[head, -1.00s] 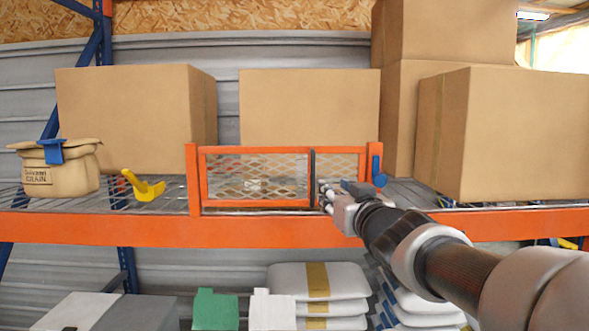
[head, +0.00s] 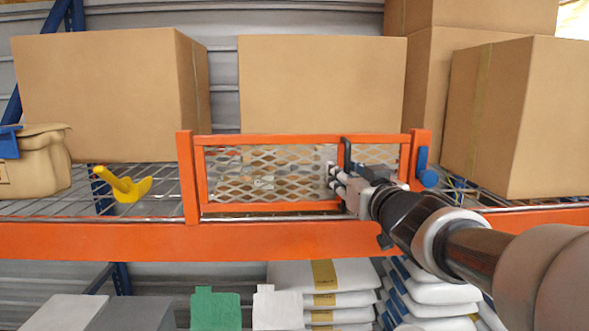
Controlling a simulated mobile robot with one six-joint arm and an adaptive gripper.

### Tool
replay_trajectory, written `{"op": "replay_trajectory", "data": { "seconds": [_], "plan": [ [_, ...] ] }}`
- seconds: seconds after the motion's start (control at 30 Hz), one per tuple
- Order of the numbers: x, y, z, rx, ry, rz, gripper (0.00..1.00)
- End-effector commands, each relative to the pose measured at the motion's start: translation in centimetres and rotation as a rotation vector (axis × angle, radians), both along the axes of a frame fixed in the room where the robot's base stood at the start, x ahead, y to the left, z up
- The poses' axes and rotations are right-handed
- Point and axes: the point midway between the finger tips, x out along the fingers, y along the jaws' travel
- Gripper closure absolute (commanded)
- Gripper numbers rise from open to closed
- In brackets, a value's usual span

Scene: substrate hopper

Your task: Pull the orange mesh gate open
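The orange mesh gate (head: 268,206) stands upright between two orange posts on the front of the shelf and looks closed. Its black upright handle (head: 347,152) is right of the gate's middle. A blue latch-like piece (head: 423,168) sits on the right post. My gripper (head: 337,183) comes in from the right, with its fingertips at the handle's lower part, which it hides. I cannot tell whether the fingers touch or close on the handle.
An orange beam (head: 120,241) runs below the gate. A yellow scoop (head: 126,187) and a tan grain bag (head: 42,165) are on the wire shelf to the left. Cardboard boxes (head: 320,85) stand behind. White sacks (head: 345,273) are stacked on the lower level.

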Motion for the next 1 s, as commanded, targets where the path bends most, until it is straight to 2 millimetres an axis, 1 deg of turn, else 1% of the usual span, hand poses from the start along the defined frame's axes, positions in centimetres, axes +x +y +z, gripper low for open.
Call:
{"op": "replay_trajectory", "data": {
  "seconds": [0.33,0.8,1.0],
  "plan": [
    [-0.06,-0.11,-0.02,0.0,0.0,0.0,0.69],
    [-0.04,-0.11,-0.02,0.0,0.001,0.0,0.99],
    [-0.05,-0.11,-0.02,0.0,0.0,0.0,1.0]
  ]
}}
